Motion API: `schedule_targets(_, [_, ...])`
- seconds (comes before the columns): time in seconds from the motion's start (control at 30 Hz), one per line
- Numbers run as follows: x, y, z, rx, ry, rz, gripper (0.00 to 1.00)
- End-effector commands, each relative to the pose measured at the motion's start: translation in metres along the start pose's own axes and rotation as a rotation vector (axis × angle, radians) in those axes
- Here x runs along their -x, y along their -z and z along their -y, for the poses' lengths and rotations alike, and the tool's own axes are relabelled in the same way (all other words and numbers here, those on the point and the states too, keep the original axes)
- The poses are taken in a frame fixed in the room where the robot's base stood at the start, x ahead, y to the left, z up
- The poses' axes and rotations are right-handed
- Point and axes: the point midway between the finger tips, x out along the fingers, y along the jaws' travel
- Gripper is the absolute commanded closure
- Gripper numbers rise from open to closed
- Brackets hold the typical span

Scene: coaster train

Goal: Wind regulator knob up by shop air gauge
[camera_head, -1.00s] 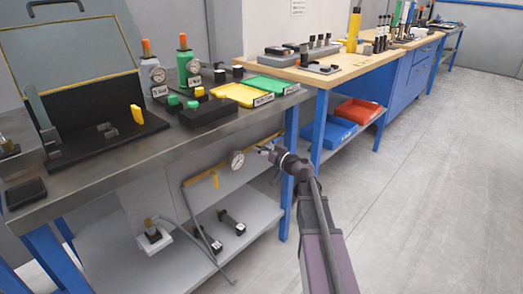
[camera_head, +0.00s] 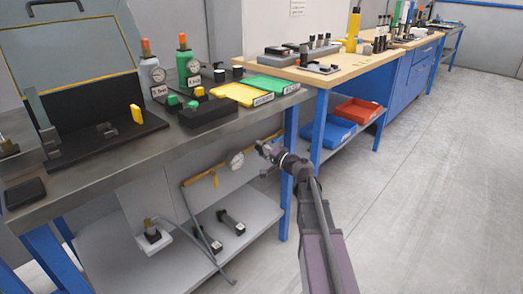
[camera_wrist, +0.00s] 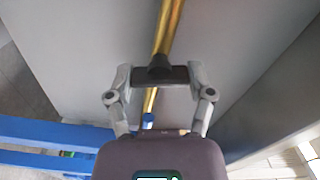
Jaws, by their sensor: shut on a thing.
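The round white shop air gauge (camera_head: 237,159) is on the panel under the steel bench in the head view, above a yellow pipe (camera_head: 215,179). My gripper (camera_head: 263,148) is just right of the gauge, beside the bench's blue leg. In the wrist view, my gripper (camera_wrist: 160,76) is shut on the dark regulator knob (camera_wrist: 160,66), which lies in line with the brass pipe (camera_wrist: 168,28). The fingers hide part of the knob. The gauge's needle is too blurred to read.
The steel bench (camera_head: 95,160) stands over the gauge, with a grey shelf (camera_head: 165,268) below. A blue leg (camera_head: 288,190) is close to my gripper. Blue (camera_head: 335,132) and red (camera_head: 357,111) bins sit on the shelf to the right. The floor at right is clear.

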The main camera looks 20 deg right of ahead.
Motion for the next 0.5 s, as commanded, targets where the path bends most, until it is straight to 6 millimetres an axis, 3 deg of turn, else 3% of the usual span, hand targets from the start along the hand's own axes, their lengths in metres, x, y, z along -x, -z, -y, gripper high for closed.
schedule_targets(0.5, [-0.0020,0.0005,-0.0006,-0.492,0.002,0.001,0.79])
